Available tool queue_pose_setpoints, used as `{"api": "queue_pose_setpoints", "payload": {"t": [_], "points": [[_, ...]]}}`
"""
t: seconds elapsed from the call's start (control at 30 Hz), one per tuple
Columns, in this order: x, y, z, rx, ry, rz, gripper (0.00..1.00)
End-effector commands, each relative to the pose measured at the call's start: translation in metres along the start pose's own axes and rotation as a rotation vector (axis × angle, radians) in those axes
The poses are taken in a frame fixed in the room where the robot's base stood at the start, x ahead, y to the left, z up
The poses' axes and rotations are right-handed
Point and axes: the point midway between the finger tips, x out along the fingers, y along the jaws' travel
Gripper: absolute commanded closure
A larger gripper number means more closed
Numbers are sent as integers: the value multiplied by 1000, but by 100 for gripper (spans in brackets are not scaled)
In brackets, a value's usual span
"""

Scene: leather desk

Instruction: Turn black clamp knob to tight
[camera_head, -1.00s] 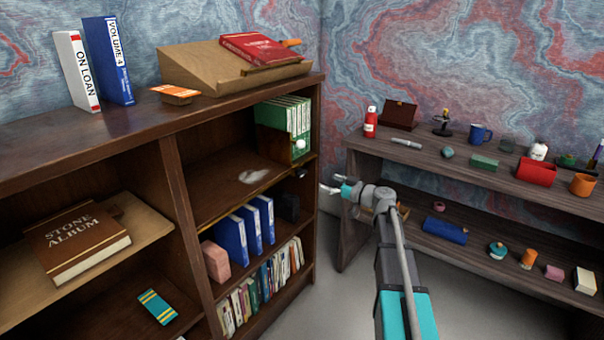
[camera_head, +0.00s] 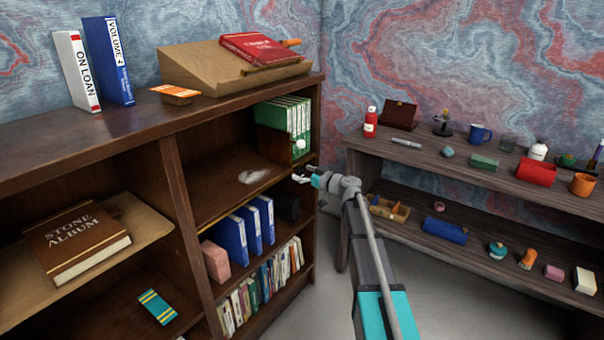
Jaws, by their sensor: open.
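My gripper (camera_head: 300,178) is open and empty at the right end of the brown bookcase's middle shelf, in front of the shelf's front edge. A small dark piece (camera_head: 311,159) shows just above my gripper at that shelf end. It may be part of the black clamp knob, but it is too small and too much covered by my gripper to tell. I cannot tell whether my gripper touches it, nor how the knob is turned.
The brown bookcase (camera_head: 150,130) stands at left, with green binders (camera_head: 299,113) above the shelf end and blue binders (camera_head: 232,240) below. A dark wooden desk (camera_head: 420,158) with several small items stands at right. Clear floor lies between them.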

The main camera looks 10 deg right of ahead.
Motion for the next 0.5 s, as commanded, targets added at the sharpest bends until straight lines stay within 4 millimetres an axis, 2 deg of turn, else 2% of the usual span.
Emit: {"api": "queue_pose_setpoints", "payload": {"t": [0.23,0.5], "points": [[0,0,0,0,0,0,0],[0,0,0,0,0,0,50]]}}
